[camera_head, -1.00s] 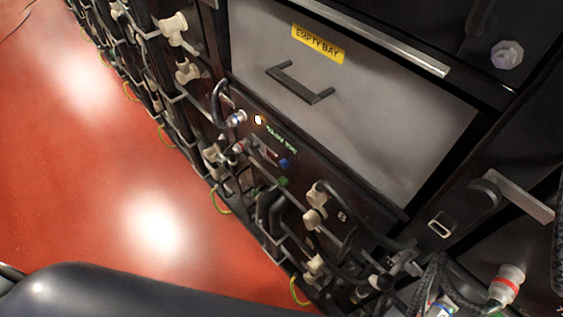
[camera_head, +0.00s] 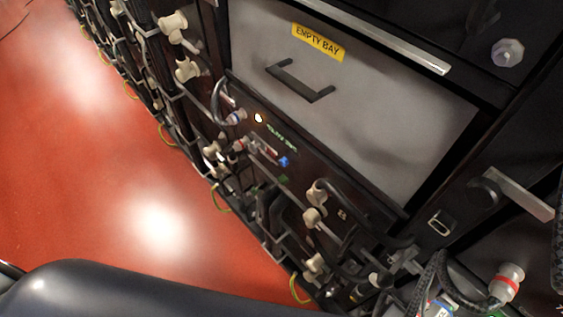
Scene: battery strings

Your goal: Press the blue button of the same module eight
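A dark module front with a small blue button (camera_head: 284,161) is near the middle of the head view, below the empty bay. The button looks bright blue. A small green display (camera_head: 282,137) sits above it, too blurred to read, and a small lit white-orange lamp (camera_head: 258,118) is at its upper left. A dim green button (camera_head: 283,179) is just below the blue one. No module number is legible. Neither gripper is in view, and nothing touches the blue button.
A grey panel labelled EMPTY BAY (camera_head: 319,42) has a black handle (camera_head: 300,83). Cream connectors and black cables (camera_head: 314,205) line the rack front. A red-banded connector (camera_head: 507,284) is at lower right. Red floor (camera_head: 100,170) is open at left. My dark body part fills the lower left.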

